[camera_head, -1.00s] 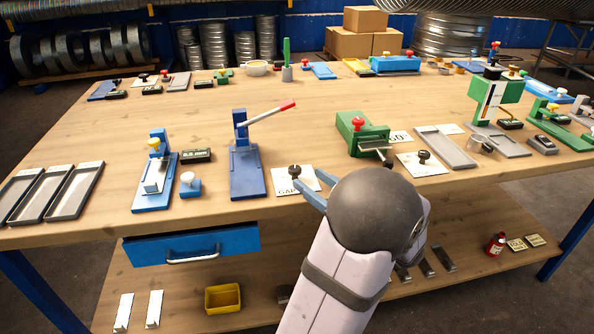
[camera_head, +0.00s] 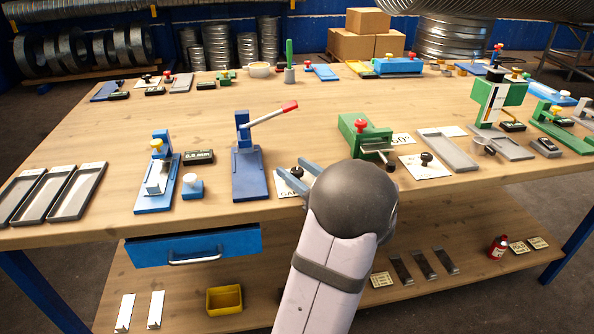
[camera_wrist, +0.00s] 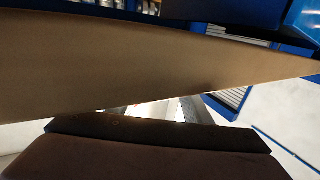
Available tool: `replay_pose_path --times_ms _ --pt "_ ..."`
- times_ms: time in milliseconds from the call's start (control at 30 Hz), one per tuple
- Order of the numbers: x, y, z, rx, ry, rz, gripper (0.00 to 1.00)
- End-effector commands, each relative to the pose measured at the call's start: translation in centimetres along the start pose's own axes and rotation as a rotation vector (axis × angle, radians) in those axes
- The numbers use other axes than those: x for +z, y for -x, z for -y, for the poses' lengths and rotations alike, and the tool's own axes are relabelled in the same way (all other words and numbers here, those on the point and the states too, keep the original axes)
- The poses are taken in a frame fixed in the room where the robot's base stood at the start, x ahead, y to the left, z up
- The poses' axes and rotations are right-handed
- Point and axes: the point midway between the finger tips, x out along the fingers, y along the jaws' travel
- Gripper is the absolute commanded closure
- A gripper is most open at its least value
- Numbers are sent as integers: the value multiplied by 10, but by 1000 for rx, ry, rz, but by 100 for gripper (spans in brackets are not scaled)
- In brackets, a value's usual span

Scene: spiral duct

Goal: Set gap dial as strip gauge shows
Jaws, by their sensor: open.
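The gap dial is a white card (camera_head: 284,189) with a black knob (camera_head: 297,172) near the front edge of the bench; its lettering is partly hidden. My gripper (camera_head: 296,172) has its blue fingers open, spread about the knob in the head view. I cannot tell whether they touch it or are above it. The strip gauge looks to be the blue stand with a yellow knob (camera_head: 157,144), left of the dial. A small dark display (camera_head: 199,157) beside it has green digits too small to read surely. The wrist view shows mainly a blurred brown surface.
A blue lever press (camera_head: 248,175) stands just left of the dial. A green device with a red knob (camera_head: 360,126) and another white card with a black knob (camera_head: 426,158) are to the right. Grey trays (camera_head: 77,190) lie at the far left. The bench middle is clear.

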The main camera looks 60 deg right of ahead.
Motion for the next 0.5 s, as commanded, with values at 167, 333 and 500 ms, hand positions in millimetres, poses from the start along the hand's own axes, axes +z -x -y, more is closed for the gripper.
replay_pose_path --times_ms 167,333,500 --pt "0 0 0 0 0 0 56" --pt "0 0 0 0 0 0 91" --pt "0 0 0 -5 0 0 95"
